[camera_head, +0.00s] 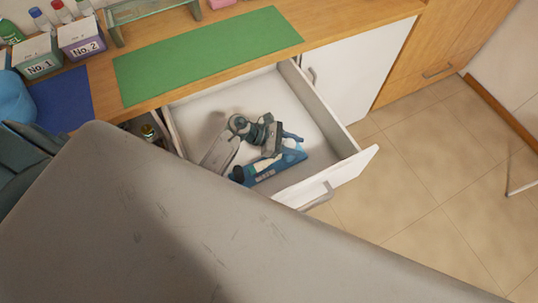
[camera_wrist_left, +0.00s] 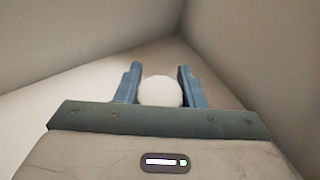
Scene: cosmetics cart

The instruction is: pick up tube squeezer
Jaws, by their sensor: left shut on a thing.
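My left gripper (camera_head: 284,150) is down inside the open drawer in the head view. In the left wrist view its two blue fingers (camera_wrist_left: 160,88) stand either side of a white, rounded thing (camera_wrist_left: 160,93), which I take to be the tube squeezer, and are shut on it. Only its round white end shows there. The rest is hidden. In the head view I cannot clearly tell the squeezer from the blue and white parts of the hand. My right gripper is not in view.
The white drawer (camera_head: 335,118) has walls close around the hand. A green mat (camera_head: 205,55) lies on the wooden counter above. Boxes marked No. 1 (camera_head: 40,67) and No. 2 (camera_head: 84,47) stand at the back left.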

